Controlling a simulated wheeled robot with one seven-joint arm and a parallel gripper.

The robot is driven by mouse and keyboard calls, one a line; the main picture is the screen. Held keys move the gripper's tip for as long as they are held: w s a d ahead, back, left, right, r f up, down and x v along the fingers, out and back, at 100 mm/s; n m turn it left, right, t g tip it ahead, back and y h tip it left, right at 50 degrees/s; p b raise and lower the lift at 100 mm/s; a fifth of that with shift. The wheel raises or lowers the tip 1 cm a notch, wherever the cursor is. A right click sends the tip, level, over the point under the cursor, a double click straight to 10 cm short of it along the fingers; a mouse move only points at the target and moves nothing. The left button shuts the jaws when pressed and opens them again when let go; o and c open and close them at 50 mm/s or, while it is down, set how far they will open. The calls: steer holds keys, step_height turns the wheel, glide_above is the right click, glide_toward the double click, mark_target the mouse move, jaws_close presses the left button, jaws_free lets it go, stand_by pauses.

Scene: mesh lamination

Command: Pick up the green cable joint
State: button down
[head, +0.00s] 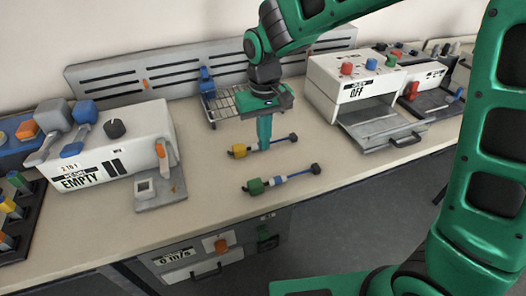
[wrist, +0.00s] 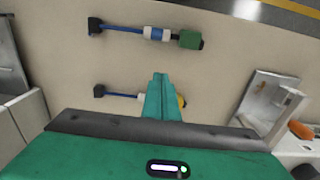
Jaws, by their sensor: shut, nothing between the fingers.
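The green cable joint (head: 255,187) lies on the bench near its front edge, on a blue cable with a white-and-blue sleeve and a dark end plug. In the wrist view the green joint (wrist: 190,40) is at the top, right of the sleeve. My gripper (head: 264,147) points down behind it, over the yellow cable joint's cable. Its fingers (wrist: 160,76) are together and empty, apart from the green joint. They partly hide the yellow cable joint (wrist: 181,101) in the wrist view; it also shows in the head view (head: 238,151).
A grey-white machine labelled EMPTY (head: 105,150) stands left, with a small grey stand (head: 172,195) beside it. A wire rack (head: 222,104) is behind my gripper. A white machine labelled OFF (head: 350,85) with an open tray stands right. Bench around the green joint is clear.

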mark_target(268, 177)
step_height(268, 177, down, 9)
steer(key=shift+d+r, duration=0.1)
steer(key=shift+r, duration=0.05)
steer(key=s, duration=0.2)
steer(key=shift+s+d, duration=0.35)
steer(key=shift+s, duration=0.05)
steer(key=shift+s+d, duration=0.2)
steer(key=shift+s, duration=0.35)
